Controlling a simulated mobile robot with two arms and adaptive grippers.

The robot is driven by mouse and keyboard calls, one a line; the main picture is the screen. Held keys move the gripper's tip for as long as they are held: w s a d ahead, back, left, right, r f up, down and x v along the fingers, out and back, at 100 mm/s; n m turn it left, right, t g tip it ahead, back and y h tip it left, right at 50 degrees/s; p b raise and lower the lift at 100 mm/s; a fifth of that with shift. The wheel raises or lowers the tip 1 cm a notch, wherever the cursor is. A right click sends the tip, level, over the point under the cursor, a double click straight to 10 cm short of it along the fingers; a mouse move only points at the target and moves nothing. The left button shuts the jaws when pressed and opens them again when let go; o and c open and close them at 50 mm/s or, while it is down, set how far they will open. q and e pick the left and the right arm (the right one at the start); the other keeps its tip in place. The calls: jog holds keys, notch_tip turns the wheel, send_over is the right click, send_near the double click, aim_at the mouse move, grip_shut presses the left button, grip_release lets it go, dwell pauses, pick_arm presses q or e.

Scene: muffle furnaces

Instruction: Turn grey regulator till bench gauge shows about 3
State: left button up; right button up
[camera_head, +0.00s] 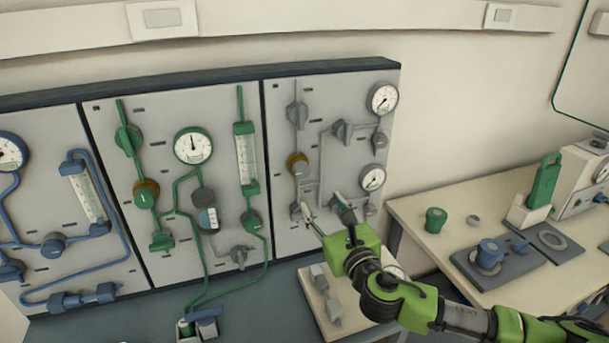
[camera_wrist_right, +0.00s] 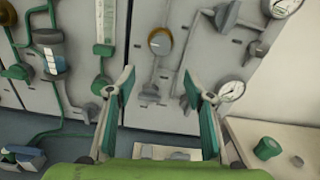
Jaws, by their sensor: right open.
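The right panel (camera_head: 283,233) carries grey pipes, grey valve knobs and a round brown-topped knob (camera_head: 298,163), also in the wrist view (camera_wrist_right: 160,41). Which one is the grey regulator I cannot tell for sure. My right gripper (camera_head: 323,207) is open and empty in front of the panel's lower part. In the wrist view a grey knob (camera_wrist_right: 148,95) shows between its fingers (camera_wrist_right: 158,78), with no clear contact. A white dial (camera_head: 395,270), perhaps the bench gauge, is partly hidden behind my right arm; its reading is not legible. My left gripper is not in view.
Two more gauges, upper (camera_head: 383,98) and lower (camera_head: 372,178), sit on the right panel. A low bench plate (camera_head: 312,298) with grey fittings lies below my gripper. A table (camera_head: 420,210) at right holds a green pot (camera_head: 435,220) and a blue-topped device (camera_head: 490,252).

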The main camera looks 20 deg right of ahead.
aim_at(303, 173)
jog(key=shift+n, duration=0.4)
jog(key=w+p, duration=0.1)
jog(key=w, duration=0.8)
jog(key=w+p, duration=0.1)
jog(key=w, duration=0.4)
jog(key=shift+a+r+p, duration=0.2)
jog(key=shift+r+p, duration=0.05)
jog(key=shift+p, duration=0.05)
jog(key=c, duration=1.1)
